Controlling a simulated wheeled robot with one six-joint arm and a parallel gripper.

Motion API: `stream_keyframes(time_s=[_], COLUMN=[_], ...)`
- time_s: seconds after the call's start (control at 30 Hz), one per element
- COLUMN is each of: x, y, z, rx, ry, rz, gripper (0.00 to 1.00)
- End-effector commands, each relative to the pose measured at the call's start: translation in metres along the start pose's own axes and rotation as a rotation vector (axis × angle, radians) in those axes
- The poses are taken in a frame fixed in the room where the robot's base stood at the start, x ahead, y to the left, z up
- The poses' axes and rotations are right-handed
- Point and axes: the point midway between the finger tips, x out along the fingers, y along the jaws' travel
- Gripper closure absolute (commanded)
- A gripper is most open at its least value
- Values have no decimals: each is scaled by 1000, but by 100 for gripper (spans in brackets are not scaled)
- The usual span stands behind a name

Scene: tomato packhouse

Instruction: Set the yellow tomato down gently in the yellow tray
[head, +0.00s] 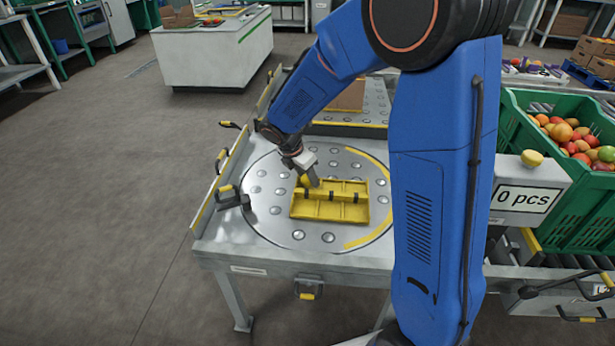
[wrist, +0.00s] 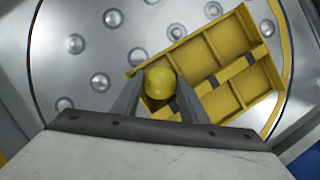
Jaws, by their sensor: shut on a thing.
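The yellow tomato (wrist: 160,83) is between the two fingers of my gripper (wrist: 160,95) in the wrist view, and the fingers are shut on it. In the head view the tomato (head: 309,181) shows at the tip of my gripper (head: 306,170), over the left part of the yellow tray (head: 350,211). The tray has several compartments and also shows in the wrist view (wrist: 231,42). There the tomato overlaps the tray's left end. I cannot tell whether the tomato touches the tray floor. The part of the tray behind the fingers is hidden.
The tray lies on a round metal ball table (head: 270,220) with a yellow arc on its right. A cardboard box (head: 347,97) stands behind it. At right are a green crate (head: 545,205) of tomatoes and a display reading "0 pcs" (head: 523,197). The ball table's left side is clear.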

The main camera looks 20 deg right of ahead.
Motion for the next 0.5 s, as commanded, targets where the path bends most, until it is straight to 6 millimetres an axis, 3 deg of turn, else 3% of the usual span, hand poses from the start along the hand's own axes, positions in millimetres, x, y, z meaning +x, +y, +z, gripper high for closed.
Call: stream_keyframes(time_s=[0.5], x=[6], y=[0], z=[-2], rx=[1], ry=[0], rz=[0], gripper=[72])
